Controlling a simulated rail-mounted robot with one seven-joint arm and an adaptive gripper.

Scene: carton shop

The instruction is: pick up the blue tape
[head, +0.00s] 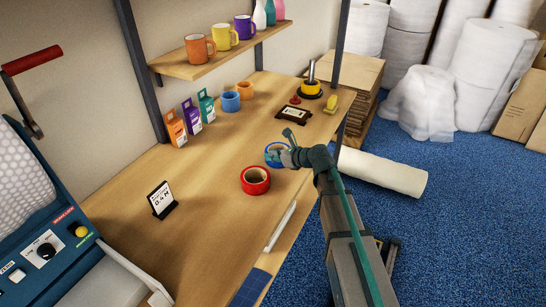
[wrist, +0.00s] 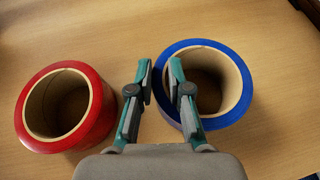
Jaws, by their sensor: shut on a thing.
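The blue tape (head: 271,158) is a roll with a brown cardboard core, on the wooden bench near its right edge. In the wrist view the blue tape (wrist: 237,62) is at the right. My gripper (wrist: 159,68) is shut on the left wall of the blue tape, one finger outside the ring and the other over its opening. In the head view my gripper (head: 283,148) partly covers the roll. I cannot tell whether the roll touches the bench.
A red tape roll (head: 255,181) lies close by, left of my gripper. A small sign (head: 161,199) stands farther left. The middle of the bench (head: 215,155) is clear.

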